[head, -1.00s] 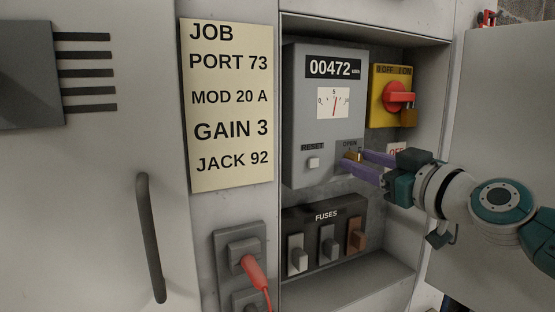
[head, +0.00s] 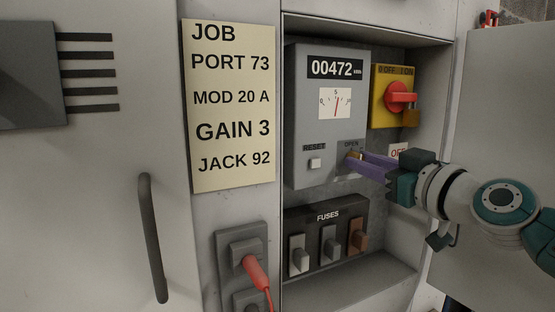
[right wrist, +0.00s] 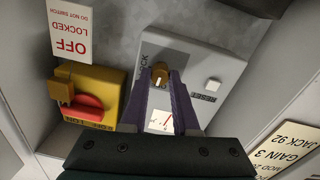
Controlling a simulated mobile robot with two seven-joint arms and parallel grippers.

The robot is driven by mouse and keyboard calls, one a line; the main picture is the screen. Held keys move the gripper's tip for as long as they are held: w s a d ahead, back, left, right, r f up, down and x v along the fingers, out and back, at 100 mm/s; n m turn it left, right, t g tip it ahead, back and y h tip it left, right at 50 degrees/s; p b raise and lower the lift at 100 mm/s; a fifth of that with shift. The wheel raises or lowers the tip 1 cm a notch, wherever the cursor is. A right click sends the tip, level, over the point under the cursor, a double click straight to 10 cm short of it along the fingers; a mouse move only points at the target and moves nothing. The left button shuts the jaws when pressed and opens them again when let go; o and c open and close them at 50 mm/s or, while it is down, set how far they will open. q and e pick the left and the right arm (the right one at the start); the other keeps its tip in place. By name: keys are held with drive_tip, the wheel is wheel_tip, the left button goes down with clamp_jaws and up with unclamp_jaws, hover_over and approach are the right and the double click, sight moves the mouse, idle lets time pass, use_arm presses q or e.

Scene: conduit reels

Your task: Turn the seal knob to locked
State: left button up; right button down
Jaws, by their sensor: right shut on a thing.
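The seal knob (head: 351,157) is a small brass knob at the lower right of the grey meter box (head: 307,115), below the word OPEN. My right gripper (head: 355,158) has its purple fingers on it, mostly covering it in the head view. In the right wrist view the knob (right wrist: 160,72) sits between the two fingertips (right wrist: 159,80), which are shut on it. A pale mark on the knob points toward the gauge side. A sideways LOCK label (right wrist: 144,66) shows beside it. My left gripper is out of view.
A yellow switch box (head: 382,112) with a red handle and padlock is close above right. The RESET button (head: 315,163) is left of the knob. The fuse panel (head: 320,218) is below. An open door (head: 505,120) stands at right; a job note (head: 232,180) hangs left.

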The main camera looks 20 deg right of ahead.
drive_tip(key=shift+m, duration=8.5)
drive_tip(key=shift+y, duration=0.3)
drive_tip(key=c, duration=0.7)
unclamp_jaws()
drive_tip(key=s, duration=0.6)
drive_tip(key=s+d, duration=0.1)
drive_tip(key=s, duration=0.3)
drive_tip(key=shift+r+p, duration=0.2)
drive_tip(key=shift+p, duration=0.2)
